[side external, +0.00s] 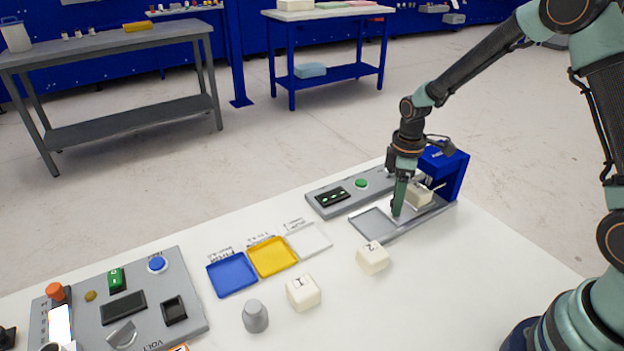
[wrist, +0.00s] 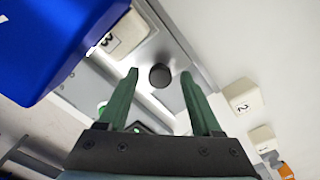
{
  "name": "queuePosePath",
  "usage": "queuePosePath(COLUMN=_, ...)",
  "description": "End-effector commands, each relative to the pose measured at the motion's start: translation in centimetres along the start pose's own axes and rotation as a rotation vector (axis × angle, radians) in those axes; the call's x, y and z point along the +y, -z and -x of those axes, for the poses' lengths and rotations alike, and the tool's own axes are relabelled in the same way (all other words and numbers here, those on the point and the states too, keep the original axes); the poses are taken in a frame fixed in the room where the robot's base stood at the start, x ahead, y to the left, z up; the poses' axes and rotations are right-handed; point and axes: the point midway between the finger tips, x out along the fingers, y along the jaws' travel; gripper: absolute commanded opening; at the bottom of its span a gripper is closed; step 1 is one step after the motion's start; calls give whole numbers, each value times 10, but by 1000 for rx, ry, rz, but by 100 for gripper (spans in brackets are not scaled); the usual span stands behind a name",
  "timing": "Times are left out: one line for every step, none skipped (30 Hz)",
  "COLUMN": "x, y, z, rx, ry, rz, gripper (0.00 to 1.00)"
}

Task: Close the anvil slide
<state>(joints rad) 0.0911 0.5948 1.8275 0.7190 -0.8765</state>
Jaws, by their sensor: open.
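The anvil slide (side external: 372,224) is a grey metal plate in a shallow tray, reaching out from the blue press (side external: 452,172). A white foam block marked 3 (wrist: 122,36) sits on it, close to the press; it also shows in the side view (side external: 418,196). A dark round knob (wrist: 160,76) stands on the slide plate. My gripper (side external: 397,212) points down over the slide. In the wrist view its two green fingers are apart, with the knob appearing between their tips. I cannot tell whether either finger touches it. The side view hides the knob behind my fingers.
A grey panel with a green button (side external: 361,183) lies beside the slide. Block 2 (side external: 373,258), block 1 (side external: 303,292) and a grey weight-like piece (side external: 255,316) stand in front. Blue (side external: 232,275), yellow (side external: 271,256) and white trays lie left. The table's right front is clear.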

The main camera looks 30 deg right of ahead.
Motion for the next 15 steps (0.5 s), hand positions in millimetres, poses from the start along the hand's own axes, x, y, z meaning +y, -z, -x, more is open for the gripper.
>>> queuePosePath(x=0, y=0, z=0, rx=0, ry=0, rz=0, gripper=66)
queuePosePath(x=0, y=0, z=0, rx=0, ry=0, rz=0, gripper=66)
queuePosePath(x=0, y=0, z=0, rx=0, ry=0, rz=0, gripper=66)
queuePosePath(x=0, y=0, z=0, rx=0, ry=0, rz=0, gripper=66)
queuePosePath(x=0, y=0, z=0, rx=0, ry=0, rz=0, gripper=66)
queuePosePath(x=0, y=0, z=0, rx=0, ry=0, rz=0, gripper=55)
queuePosePath(x=0, y=0, z=0, rx=0, ry=0, rz=0, gripper=43)
queuePosePath(x=0, y=0, z=0, rx=0, ry=0, rz=0, gripper=32)
queuePosePath(x=0, y=0, z=0, rx=0, ry=0, rz=0, gripper=17)
queuePosePath(x=0, y=0, z=0, rx=0, ry=0, rz=0, gripper=5)
queuePosePath(x=0, y=0, z=0, rx=0, ry=0, rz=0, gripper=0)
queuePosePath(x=0, y=0, z=0, rx=0, ry=0, rz=0, gripper=0)
queuePosePath(x=0, y=0, z=0, rx=0, ry=0, rz=0, gripper=0)
queuePosePath(x=0, y=0, z=0, rx=0, ry=0, rz=0, gripper=0)
queuePosePath(x=0, y=0, z=0, rx=0, ry=0, rz=0, gripper=0)
